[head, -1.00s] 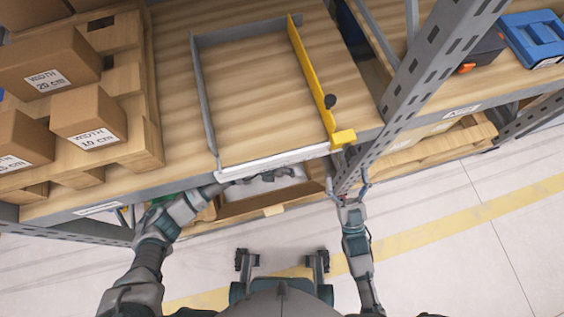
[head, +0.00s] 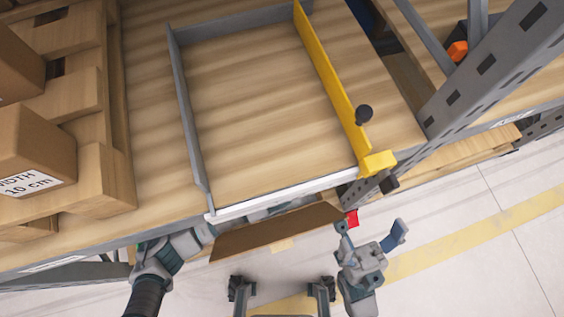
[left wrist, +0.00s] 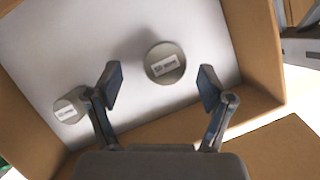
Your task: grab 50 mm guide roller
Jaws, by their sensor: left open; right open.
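In the left wrist view, a round grey guide roller (left wrist: 165,63) stands in a cardboard box, with a label that seems to read 50 mm. A second, smaller-looking round piece (left wrist: 70,108) with a blurred label stands to its left, by the box wall. My left gripper (left wrist: 160,84) is open, its fingertips on either side of and just short of the larger roller, not closed on it. In the head view the shelf hides the left gripper. My right gripper (head: 371,229) is open and empty, right of the box flap (head: 275,232).
Above the box is a wooden shelf (head: 150,120) with a grey frame and a yellow sliding bar (head: 330,80). Labelled cartons (head: 30,150) on pallets stand at left. A slotted grey post (head: 480,70) rises at right. A red object (head: 352,217) shows near the right gripper. Floor at right is clear.

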